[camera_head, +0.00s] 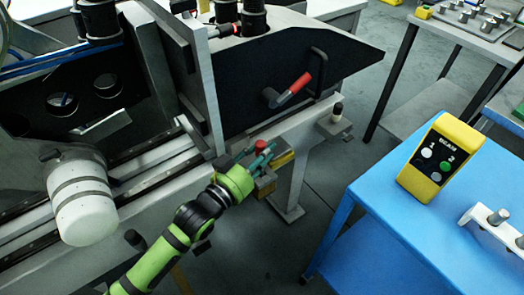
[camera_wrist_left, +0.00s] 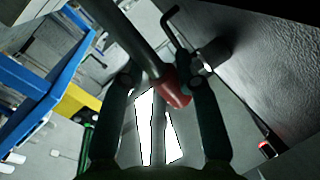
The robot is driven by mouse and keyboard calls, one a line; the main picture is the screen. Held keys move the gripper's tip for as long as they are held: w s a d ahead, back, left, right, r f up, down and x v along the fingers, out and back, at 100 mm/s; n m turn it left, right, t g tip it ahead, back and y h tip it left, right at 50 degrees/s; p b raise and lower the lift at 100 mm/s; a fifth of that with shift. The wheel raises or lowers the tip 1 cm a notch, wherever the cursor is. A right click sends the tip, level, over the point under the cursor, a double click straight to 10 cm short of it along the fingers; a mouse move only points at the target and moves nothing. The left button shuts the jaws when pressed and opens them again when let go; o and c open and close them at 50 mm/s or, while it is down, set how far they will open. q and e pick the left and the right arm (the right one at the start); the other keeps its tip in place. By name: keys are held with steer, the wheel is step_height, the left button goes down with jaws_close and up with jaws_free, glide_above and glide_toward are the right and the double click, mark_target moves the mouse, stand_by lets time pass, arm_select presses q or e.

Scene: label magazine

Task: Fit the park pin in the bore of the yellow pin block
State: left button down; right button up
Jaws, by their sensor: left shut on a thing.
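My left gripper (camera_head: 259,157) is shut on the park pin, whose red end (camera_head: 261,145) shows between the fingers in the head view. In the left wrist view the red part of the park pin (camera_wrist_left: 175,88) sits between my left fingertips (camera_wrist_left: 160,80), with a grey shaft slanting to the upper left. A yellow block (camera_head: 283,160), which looks like the pin block, lies just beside and below the gripper, partly covered by it. Its bore is hidden, and I cannot tell whether the pin touches it. My right gripper is not in view.
A black plate with a red-gripped lever (camera_head: 290,92) stands just beyond my gripper. A white rail beam (camera_head: 300,130) runs beside it. A blue table (camera_head: 375,205) with a yellow BEAM button box (camera_head: 440,158) stands to the right. Grey floor lies between.

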arm_select(q)
steer(key=shift+f+b, duration=1.7)
steer(key=shift+f, duration=1.1)
